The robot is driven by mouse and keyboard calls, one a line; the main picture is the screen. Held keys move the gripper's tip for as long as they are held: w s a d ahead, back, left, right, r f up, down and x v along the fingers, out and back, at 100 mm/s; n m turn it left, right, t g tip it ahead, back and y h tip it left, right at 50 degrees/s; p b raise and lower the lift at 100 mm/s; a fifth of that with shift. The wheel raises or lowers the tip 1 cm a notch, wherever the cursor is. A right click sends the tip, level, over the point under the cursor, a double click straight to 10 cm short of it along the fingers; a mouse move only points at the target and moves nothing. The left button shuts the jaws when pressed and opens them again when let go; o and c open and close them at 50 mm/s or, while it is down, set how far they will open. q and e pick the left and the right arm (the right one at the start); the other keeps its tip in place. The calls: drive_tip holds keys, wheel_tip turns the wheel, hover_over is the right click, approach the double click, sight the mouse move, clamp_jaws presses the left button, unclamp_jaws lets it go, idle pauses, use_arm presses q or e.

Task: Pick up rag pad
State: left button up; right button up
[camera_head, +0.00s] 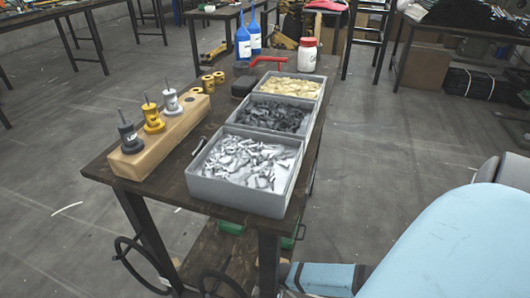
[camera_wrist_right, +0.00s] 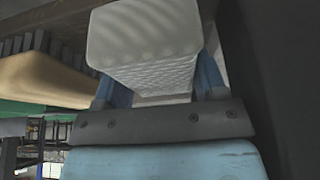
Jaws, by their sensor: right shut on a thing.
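The rag pad (camera_wrist_right: 145,35) shows in the right wrist view as a pale grey-white block with a quilted, ridged side. My right gripper (camera_wrist_right: 160,78) is shut on it, one blue finger on each side. In the head view my right arm comes in from the lower right, and its gripper (camera_head: 292,276) is low beside the workbench's front right leg, at the height of the lower shelf. The pad cannot be made out in that view. My left gripper is not in view.

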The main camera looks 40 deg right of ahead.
drive_tip(key=shift+r+p, duration=0.3)
drive_tip(key=shift+r, duration=0.2)
wheel_tip(320, 180, up, 3)
drive_tip(key=shift+f+p, duration=0.2)
drive_tip(key=shift+p, duration=0.75)
use_arm(q)
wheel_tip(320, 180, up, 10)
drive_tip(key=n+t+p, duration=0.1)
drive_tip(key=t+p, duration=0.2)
drive_tip(key=p, duration=0.2)
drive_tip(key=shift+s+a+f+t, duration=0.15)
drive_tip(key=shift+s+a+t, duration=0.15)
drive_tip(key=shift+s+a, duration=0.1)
use_arm(e)
drive_tip(key=s+d, duration=0.4)
drive_tip(key=s, duration=0.4)
drive_tip(key=s+d, duration=0.4)
drive_tip(key=s, duration=0.4)
drive_tip(key=shift+d+f, duration=0.15)
drive_tip(key=shift+f, duration=0.05)
drive_tip(key=shift+o, duration=1.4)
drive_tip(key=shift+c, duration=0.9)
